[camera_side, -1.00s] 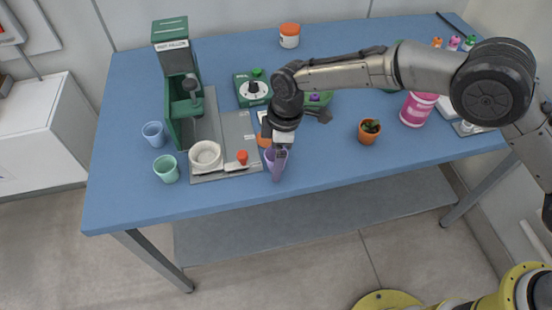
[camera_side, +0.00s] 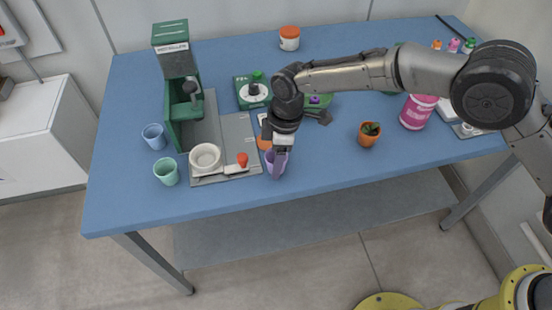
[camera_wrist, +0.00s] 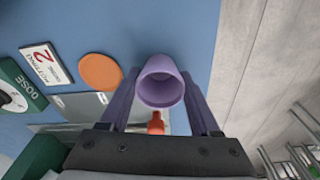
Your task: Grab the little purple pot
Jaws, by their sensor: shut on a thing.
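The little purple pot (camera_side: 273,163) is near the front edge of the blue table, just right of the grey mat. In the wrist view the pot (camera_wrist: 160,82) has its open mouth facing the camera, between the two fingers. My gripper (camera_side: 280,162) points down at it and is shut on it; the fingers also show in the wrist view (camera_wrist: 160,74). The fingers hide part of the pot in the side view. I cannot tell whether its base touches the table.
A white bowl (camera_side: 205,157) and a red-topped item (camera_side: 242,160) are on the grey mat (camera_side: 236,128) to the left. An orange disc (camera_wrist: 100,71) lies close beside the pot. An orange pot with a plant (camera_side: 368,134) stands to the right. The front table edge is close.

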